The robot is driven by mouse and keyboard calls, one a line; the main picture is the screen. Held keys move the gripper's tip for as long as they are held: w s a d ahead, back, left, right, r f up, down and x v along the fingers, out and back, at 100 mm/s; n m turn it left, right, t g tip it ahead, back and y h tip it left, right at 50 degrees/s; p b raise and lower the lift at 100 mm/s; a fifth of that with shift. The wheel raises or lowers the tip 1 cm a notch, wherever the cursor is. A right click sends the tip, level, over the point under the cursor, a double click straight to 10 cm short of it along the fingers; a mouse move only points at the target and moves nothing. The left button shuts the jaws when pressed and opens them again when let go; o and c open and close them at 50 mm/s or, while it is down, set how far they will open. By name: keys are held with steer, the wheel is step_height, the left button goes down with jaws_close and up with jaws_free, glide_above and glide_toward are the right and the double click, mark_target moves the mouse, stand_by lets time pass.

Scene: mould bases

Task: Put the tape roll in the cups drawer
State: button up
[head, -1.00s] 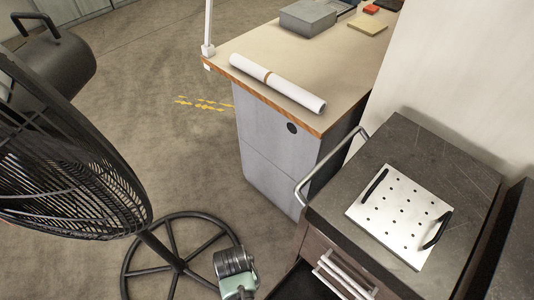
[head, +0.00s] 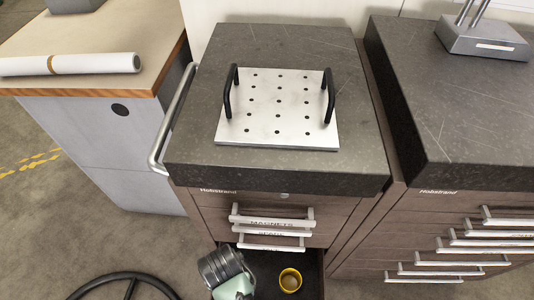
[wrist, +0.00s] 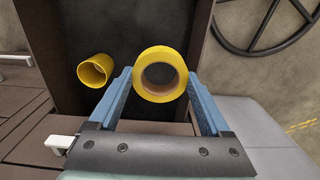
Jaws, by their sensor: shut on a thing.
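The tape roll (wrist: 160,75) is a yellow ring with a tan inner core. In the wrist view it sits between the blue fingers of my gripper (wrist: 162,98), which is shut on it. An open drawer (wrist: 118,30) with a dark inside lies below and beyond it. A yellow cup (wrist: 93,70) is in that drawer, left of the roll and apart from it. In the head view the cup (head: 290,281) shows in the open drawer (head: 312,268), right of my wrist. The fingers and the roll are hidden there.
A perforated metal plate with black handles (head: 278,105) lies on the cabinet top (head: 290,42). Shut drawers with bar handles (head: 272,218) are above the open one. A second cabinet (head: 440,100) stands right.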

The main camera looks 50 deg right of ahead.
steer(key=shift+m, duration=0.8)
steer(key=f+b, duration=0.2)
steer(key=d+f, duration=0.1)
steer(key=shift+s+d+f+b, duration=0.1)
steer(key=shift+s+f+b, duration=0.3)
steer(key=shift+m, duration=0.4)
steer(key=f+b, duration=0.1)
steer(key=f, duration=0.2)
steer(key=f+b, duration=0.2)
steer(key=f, duration=0.2)
steer(key=f+b, duration=0.1)
steer(key=f, duration=0.2)
steer(key=shift+s+d+f+b, duration=0.2)
steer(key=shift+d+f+b, duration=0.1)
steer(key=shift+f+b, duration=0.1)
steer(key=shift+f, duration=0.1)
steer(key=o, duration=1.2)
step_height(320, 180, up, 12)
steer(key=p, duration=0.4)
steer(key=shift+r, duration=0.2)
steer(key=shift+s+f, duration=0.1)
